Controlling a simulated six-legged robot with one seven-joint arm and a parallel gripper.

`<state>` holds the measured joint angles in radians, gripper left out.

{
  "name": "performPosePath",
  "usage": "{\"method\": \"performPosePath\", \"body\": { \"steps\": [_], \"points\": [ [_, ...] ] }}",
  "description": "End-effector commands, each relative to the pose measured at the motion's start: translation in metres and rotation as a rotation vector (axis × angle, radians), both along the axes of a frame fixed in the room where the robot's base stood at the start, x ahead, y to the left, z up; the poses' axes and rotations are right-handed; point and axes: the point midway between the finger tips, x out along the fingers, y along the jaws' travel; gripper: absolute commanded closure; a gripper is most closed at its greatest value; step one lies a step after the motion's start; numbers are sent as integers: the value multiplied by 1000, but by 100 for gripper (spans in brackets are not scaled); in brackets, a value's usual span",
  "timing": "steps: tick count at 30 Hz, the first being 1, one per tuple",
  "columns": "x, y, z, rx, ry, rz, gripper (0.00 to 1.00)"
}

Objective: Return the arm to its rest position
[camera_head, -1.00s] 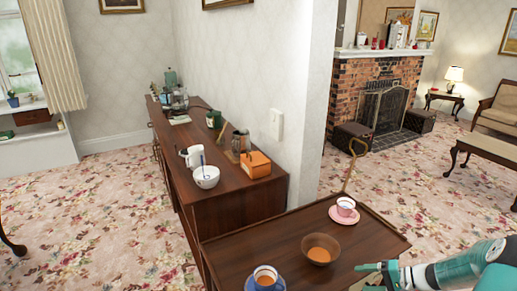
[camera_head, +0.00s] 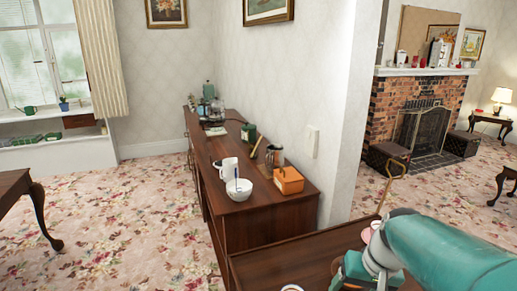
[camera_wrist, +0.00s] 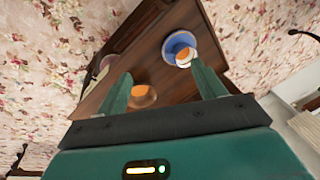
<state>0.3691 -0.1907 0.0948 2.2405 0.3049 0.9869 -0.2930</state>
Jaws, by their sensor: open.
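My teal arm (camera_head: 440,250) reaches in from the lower right of the head view, above the right part of the small wooden table (camera_head: 285,253). In the wrist view my gripper (camera_wrist: 160,70) is open, its two green fingers apart with nothing held between them. Beyond the fingers, the table (camera_wrist: 150,45) carries a brown bowl (camera_wrist: 143,97) and a white cup on a blue saucer (camera_wrist: 168,46). In the head view my arm partly covers a pink saucer (camera_head: 366,236), and the bowl is mostly hidden.
A long wooden sideboard (camera_head: 262,215) along the wall holds a white bowl (camera_head: 239,190), a white mug (camera_head: 227,170), an orange box (camera_head: 289,181) and other items. The wall end (camera_head: 345,130) stands behind the table. Flowered carpet (camera_head: 130,220) is open at left.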

Motion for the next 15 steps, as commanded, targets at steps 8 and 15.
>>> {"method": "performPosePath", "body": {
  "steps": [8, 15],
  "points": [
    [-55, 35, 41, -158, -158, 56, 31],
    [-91, 48, 56, -224, -291, 81, 31]
  ]
}}
